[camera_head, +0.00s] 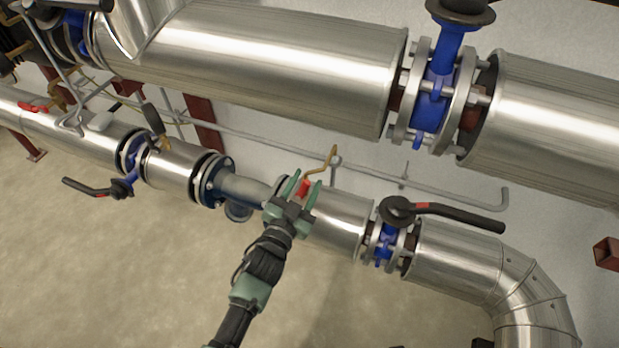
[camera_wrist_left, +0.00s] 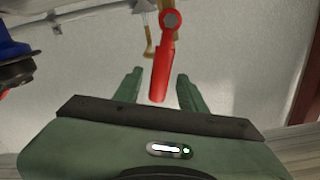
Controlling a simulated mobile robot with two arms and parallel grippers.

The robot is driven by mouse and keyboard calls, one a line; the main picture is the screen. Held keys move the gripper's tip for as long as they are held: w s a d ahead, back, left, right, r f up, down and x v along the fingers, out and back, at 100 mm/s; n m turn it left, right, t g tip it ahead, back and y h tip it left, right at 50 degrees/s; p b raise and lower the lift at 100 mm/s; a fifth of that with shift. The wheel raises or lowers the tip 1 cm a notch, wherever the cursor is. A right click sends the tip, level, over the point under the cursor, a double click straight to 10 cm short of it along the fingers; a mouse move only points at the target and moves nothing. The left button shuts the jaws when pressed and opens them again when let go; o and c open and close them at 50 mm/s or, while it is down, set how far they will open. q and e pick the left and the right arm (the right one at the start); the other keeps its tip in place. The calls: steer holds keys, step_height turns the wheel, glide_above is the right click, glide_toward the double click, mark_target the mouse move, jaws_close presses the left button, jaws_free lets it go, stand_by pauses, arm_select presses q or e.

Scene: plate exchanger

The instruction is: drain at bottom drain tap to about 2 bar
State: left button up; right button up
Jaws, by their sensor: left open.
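My left gripper (camera_head: 303,181) is open at the lower insulated pipe. A small tap with a red lever (camera_head: 304,188) and a bent brass pipe (camera_head: 325,163) shows between its fingertips. In the left wrist view the red lever (camera_wrist_left: 163,65) points down toward the palm, with its end between the two green fingers of the gripper (camera_wrist_left: 157,88). The fingers stand apart from the lever on both sides. A dark round part on a brass stem (camera_head: 153,118), perhaps a gauge, is seen edge-on at the left; no reading shows. My right gripper is not in view.
A black-handled valve (camera_head: 440,212) is right of the gripper on the lower pipe. Another black-handled valve (camera_head: 100,188) is at the left. A large insulated pipe (camera_head: 270,65) runs above. Another red lever (camera_head: 33,107) is far left. The floor (camera_head: 120,270) below is mostly clear.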

arm_select(q)
steer(key=shift+x, duration=1.35)
steer(key=shift+d, duration=0.1)
jaws_close()
steer(key=shift+f, duration=0.1)
